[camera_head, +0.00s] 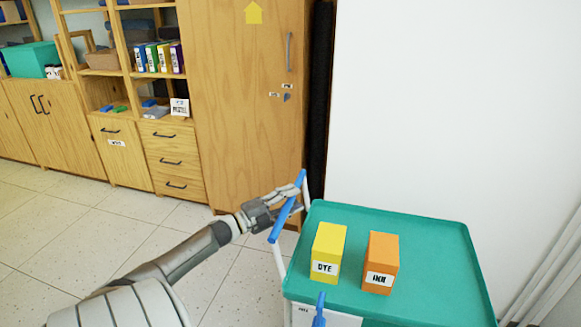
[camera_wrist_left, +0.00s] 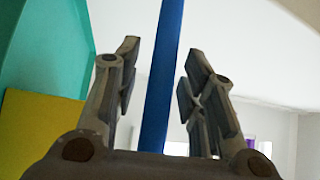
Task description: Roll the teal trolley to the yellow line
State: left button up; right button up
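The teal trolley (camera_head: 430,222) stands at the lower right of the head view, with a yellow box (camera_head: 329,252) and an orange box (camera_head: 380,262) upright on its top. Its blue handle bar (camera_head: 283,222) is on a white frame at the left end; the bar also shows in the left wrist view (camera_wrist_left: 165,75). My left gripper (camera_head: 285,200) is at this bar. In the wrist view the left gripper (camera_wrist_left: 155,90) is open, with the bar between its fingers and gaps on both sides. My right gripper is not in view. No yellow line shows on the visible floor.
A tall wooden cabinet (camera_head: 240,100) and wooden shelves (camera_head: 107,85) stand along the back. A white wall or panel (camera_head: 430,100) is behind the trolley. The pale tiled floor (camera_head: 110,225) is clear at left. A blue piece (camera_head: 320,312) shows at the trolley's near edge.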

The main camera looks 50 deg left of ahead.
pick_arm(q)
jog(key=v, duration=1.2)
dwell(0.6)
